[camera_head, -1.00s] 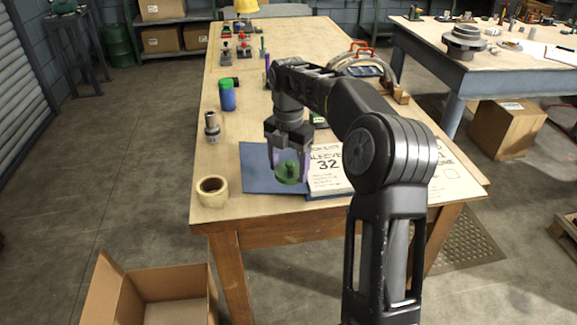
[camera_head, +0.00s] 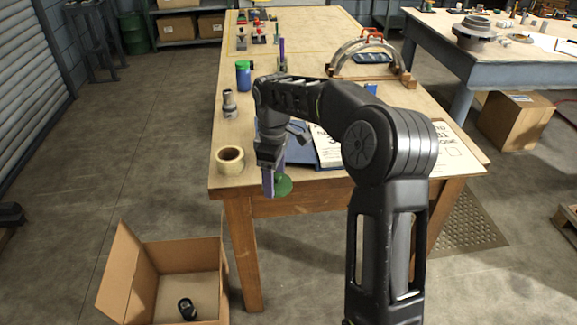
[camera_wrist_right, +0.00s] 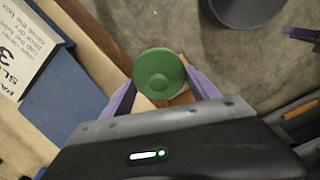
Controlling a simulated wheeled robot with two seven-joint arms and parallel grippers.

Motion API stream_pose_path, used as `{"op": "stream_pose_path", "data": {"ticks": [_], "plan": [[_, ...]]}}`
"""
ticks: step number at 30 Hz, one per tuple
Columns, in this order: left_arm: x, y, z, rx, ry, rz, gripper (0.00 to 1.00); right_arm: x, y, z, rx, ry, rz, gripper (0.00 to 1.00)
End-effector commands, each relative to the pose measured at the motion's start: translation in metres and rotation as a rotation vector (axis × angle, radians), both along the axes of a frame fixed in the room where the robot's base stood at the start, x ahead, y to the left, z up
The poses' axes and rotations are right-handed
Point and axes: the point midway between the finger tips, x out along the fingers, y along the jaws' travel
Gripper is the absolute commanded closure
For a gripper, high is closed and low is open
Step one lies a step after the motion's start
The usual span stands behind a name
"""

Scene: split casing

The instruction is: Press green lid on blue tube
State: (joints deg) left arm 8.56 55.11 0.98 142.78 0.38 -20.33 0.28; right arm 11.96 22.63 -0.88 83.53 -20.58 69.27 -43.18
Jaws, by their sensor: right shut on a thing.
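The green lid (camera_head: 283,185) is a round disc with a raised centre knob. My right gripper (camera_head: 275,188) is shut on it, and it appears tilted just beyond the table's front edge. In the right wrist view, the lid (camera_wrist_right: 159,75) sits between the two purple fingers, knob side facing the camera. A blue tube (camera_head: 243,78) stands upright at the left of the table, with a green top on it. It is well behind the gripper. My left gripper is not in view.
A tape roll (camera_head: 230,158) and a grey metal part (camera_head: 229,103) stand near the table's left edge. A blue folder (camera_head: 300,155) and white printed sheets (camera_head: 452,150) lie at the front. An open cardboard box (camera_head: 125,280) on the floor holds a small dark object (camera_head: 187,308).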

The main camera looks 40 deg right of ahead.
Motion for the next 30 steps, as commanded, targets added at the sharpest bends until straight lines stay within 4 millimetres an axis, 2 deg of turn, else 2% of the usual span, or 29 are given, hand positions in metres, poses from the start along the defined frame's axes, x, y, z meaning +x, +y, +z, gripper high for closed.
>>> {"op": "stream_pose_path", "data": {"ticks": [3, 6, 9, 13, 17, 25, 30], "plan": [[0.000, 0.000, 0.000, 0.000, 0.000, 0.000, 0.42, 0.002, 0.041, -0.016, 0.009, 0.005, -0.276, 0.68], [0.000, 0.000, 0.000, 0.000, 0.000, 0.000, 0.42, 0.002, 0.080, -0.028, 0.014, 0.010, -0.477, 0.68], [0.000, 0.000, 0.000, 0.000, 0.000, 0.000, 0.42, -0.002, 0.123, -0.037, 0.015, 0.015, -0.605, 0.68], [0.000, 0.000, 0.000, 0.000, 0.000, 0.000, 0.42, -0.007, 0.158, -0.042, 0.013, 0.017, -0.641, 0.68], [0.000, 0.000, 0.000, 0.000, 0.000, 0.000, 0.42, -0.010, 0.172, -0.043, 0.012, 0.017, -0.642, 0.68], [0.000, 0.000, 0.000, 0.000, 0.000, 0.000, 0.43, -0.010, 0.174, -0.043, 0.011, 0.018, -0.643, 0.68], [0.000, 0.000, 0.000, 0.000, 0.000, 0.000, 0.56, -0.010, 0.173, -0.043, 0.011, 0.018, -0.642, 0.68]]}}
